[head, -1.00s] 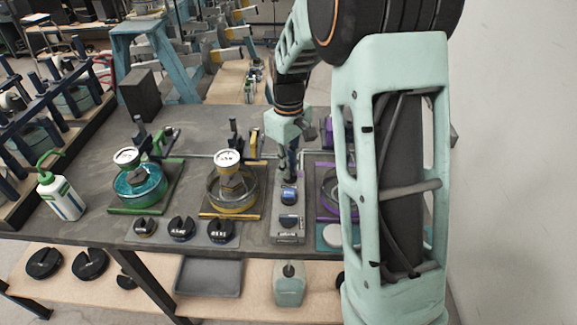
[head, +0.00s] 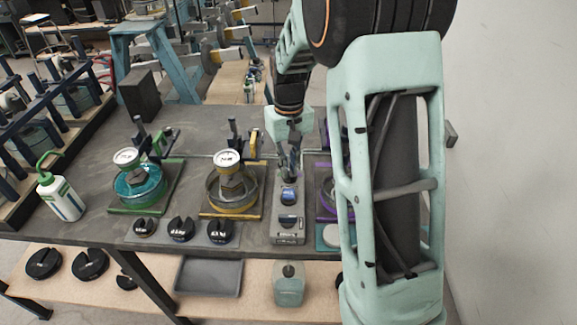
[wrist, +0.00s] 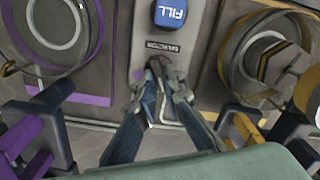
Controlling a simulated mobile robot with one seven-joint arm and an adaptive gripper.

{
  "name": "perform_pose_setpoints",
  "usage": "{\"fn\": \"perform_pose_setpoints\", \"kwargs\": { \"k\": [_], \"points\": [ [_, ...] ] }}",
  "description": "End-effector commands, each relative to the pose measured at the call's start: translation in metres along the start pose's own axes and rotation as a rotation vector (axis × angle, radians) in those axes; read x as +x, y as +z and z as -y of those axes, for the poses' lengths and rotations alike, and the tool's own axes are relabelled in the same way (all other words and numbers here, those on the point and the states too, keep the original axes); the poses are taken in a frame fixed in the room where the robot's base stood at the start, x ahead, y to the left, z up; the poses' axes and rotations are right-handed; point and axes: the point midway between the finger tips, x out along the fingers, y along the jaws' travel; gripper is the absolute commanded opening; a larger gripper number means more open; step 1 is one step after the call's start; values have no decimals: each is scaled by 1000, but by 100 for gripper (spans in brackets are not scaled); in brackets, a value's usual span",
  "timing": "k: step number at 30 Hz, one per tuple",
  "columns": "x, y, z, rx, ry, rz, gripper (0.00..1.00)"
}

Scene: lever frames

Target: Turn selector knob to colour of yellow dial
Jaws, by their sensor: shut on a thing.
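The selector knob sits at the far end of the grey control box (head: 288,239), past the blue FILL button (head: 289,196). My gripper (head: 288,176) reaches down onto that end. In the wrist view my fingertips (wrist: 161,84) are shut on the selector knob, just below the selector label (wrist: 163,46). The fingers cover most of the knob, so its pointing direction cannot be told. The blue FILL button (wrist: 170,13) is clear of the fingers. The yellow station has a white-faced dial (head: 228,159) standing on a weight in a ring, left of the box.
A green-edged station with another dial (head: 127,157) is farther left. A purple-edged station (wrist: 54,93) is on the box's other side, partly behind my arm in the head view. Black slotted weights (head: 181,229) lie at the front. A white bottle (head: 61,197) stands far left.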

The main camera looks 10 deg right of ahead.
Motion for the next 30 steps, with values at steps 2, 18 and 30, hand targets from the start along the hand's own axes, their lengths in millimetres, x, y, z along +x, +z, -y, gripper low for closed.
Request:
{"fn": "perform_pose_setpoints", "kwargs": {
  "k": [2, 18, 30],
  "points": [
    [-1, -1, 0, 67, 0, -2, 0],
    [-1, -1, -2, 391, 0, -3, 0],
    [-1, -1, -2, 434, 0, -4, 0]
  ]
}}
